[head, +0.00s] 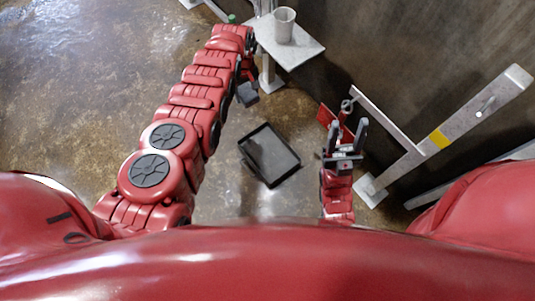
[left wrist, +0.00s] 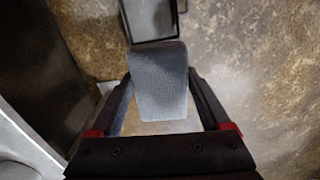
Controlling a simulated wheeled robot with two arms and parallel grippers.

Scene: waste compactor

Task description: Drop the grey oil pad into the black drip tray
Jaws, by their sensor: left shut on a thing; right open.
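The grey oil pad (left wrist: 160,80) is held between the fingers of my left gripper (left wrist: 160,95) in the left wrist view. In the head view the pad (head: 247,94) shows as a small dark grey block below my left wrist, up and to the left of the tray. The black drip tray (head: 293,164) lies on the floor in the middle of the head view, apart from the pad. Part of the tray (left wrist: 180,22) shows at the top of the left wrist view. My right gripper (head: 347,128) is open and empty, right of the tray.
A small grey table (head: 305,52) with a pale cup (head: 284,24) stands behind the tray. A red panel (head: 335,121) is by my right gripper. Open floor lies left.

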